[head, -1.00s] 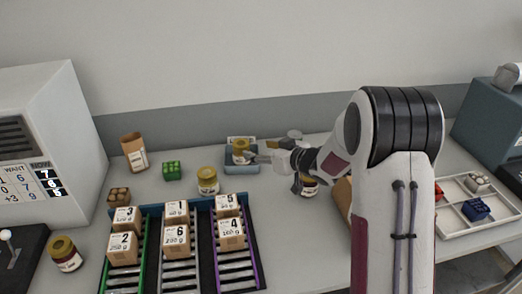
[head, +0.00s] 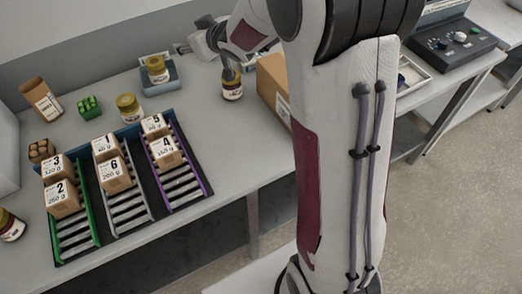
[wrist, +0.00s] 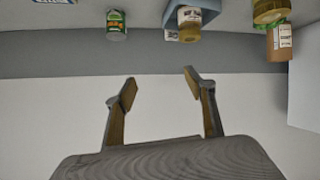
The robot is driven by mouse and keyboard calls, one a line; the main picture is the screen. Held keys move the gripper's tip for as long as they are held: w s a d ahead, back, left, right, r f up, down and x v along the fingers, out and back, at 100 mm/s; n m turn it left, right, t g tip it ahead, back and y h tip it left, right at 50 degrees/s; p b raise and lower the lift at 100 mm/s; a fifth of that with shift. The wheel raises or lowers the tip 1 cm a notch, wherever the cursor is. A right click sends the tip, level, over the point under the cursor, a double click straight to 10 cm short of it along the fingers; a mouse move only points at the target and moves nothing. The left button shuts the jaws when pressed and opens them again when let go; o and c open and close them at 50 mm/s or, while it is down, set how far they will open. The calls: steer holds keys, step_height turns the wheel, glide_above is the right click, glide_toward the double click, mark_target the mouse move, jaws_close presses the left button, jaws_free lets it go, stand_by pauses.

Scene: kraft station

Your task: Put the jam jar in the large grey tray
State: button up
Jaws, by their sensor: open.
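Two dark red jars with yellow lids and pale labels look like jam. One jam jar (head: 232,88) stands on the table below my forearm, its top partly covered by the arm. The other jam jar (head: 11,228) is cut off at the left edge. A pale grey divided tray (head: 413,76) is at right, largely hidden by my arm.
A second golden jar (head: 129,108) stands behind the roller lanes (head: 127,209), which hold numbered boxes. A cardboard box (head: 272,85) stands right of the nearer jam jar.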

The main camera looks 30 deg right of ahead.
steer(key=s+d+r+m+g+h, duration=0.1)
steer(key=s+r+m+h, duration=0.15)
steer(key=s, duration=0.65)
steer(key=s+d+r+m+g+h, duration=0.15)
steer(key=s+r, duration=0.25)
steer(key=s, duration=0.5)
steer(key=s+a+f+g+y, duration=0.1)
steer(key=s+a+f+g, duration=0.1)
steer(key=s, duration=0.9)
steer(key=s+a+f+g+y, duration=0.1)
steer(key=s+a+f+g, duration=0.1)
steer(key=s, duration=1)
steer(key=shift+s+a+f, duration=0.2)
steer(key=shift+s+a, duration=0.1)
steer(key=shift+a, duration=0.5)
